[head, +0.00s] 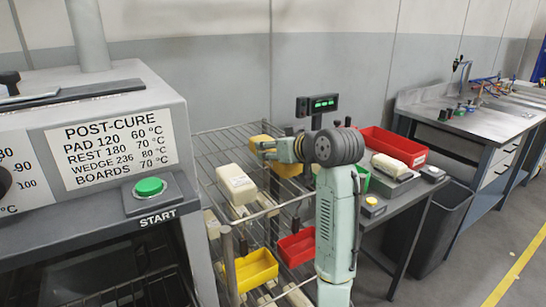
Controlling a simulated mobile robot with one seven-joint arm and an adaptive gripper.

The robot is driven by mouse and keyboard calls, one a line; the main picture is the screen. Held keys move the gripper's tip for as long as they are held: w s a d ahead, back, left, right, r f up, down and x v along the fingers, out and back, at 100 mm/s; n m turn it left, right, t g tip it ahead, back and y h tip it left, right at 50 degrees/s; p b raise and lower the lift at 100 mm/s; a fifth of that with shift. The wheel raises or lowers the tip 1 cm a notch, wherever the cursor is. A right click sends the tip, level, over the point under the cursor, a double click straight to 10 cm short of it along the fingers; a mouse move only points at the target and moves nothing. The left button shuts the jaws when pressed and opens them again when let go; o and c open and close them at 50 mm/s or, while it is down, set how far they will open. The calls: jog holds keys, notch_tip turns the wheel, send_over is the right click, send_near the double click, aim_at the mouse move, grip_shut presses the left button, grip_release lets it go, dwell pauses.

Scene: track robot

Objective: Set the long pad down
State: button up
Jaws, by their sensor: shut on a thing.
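A long yellow pad (262,141) is at the upper shelf of the wire rack, partly hidden by my gripper and forearm. More yellow shows below the arm (287,170), and I cannot tell for certain that it is the same piece. My gripper (267,150) points left and is shut on the yellow pad. The fingertips are small in this view. Whether the pad touches the rack wires is not clear.
A cream block (237,184) lies on the wire rack (205,150), left of my gripper. Yellow (250,270) and red (298,247) bins sit lower. Right of my arm are a red tray (395,142) and a cream block on a scale (390,167). The oven (90,150) stands left.

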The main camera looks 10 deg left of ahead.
jog(key=shift+f+p, duration=0.3)
jog(key=shift+f, duration=1.4)
jog(key=shift+f, duration=0.1)
jog(key=o, duration=1.1)
jog(key=shift+o, duration=0.2)
jog(key=b+v, duration=0.4)
jog(key=v, duration=0.8)
